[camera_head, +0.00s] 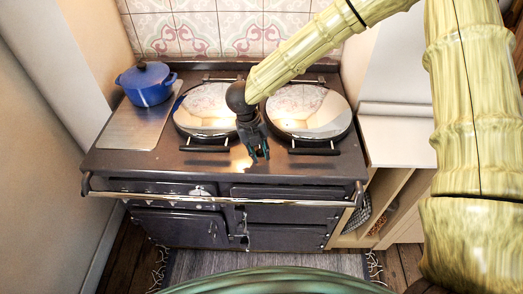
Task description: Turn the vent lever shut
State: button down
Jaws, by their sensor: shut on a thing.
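My gripper (260,153) is over the front middle of the dark range cooker's top, between the two round lids, with its fingers pointing down. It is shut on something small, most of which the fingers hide. This is at the place of the vent lever, but I cannot make out the lever's shape or its angle. The range cooker (130,170) has a front rail (150,193) and several dark doors.
Two shiny round lids, left (207,108) and right (308,110), flank my gripper, with black handles in front. A blue pot (147,84) stands on the plate (134,128) at the left. An open wooden shelf (400,195) is at the right.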

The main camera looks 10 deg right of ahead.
jog(key=shift+a+m, duration=0.1)
jog(key=shift+m, duration=0.2)
jog(key=c, duration=1.2)
grip_release()
jog(key=shift+c, duration=0.2)
notch_tip(320, 180, up, 12)
jog(key=a, duration=0.2)
jog(key=shift+w+a, duration=0.15)
jog(key=shift+f, duration=0.15)
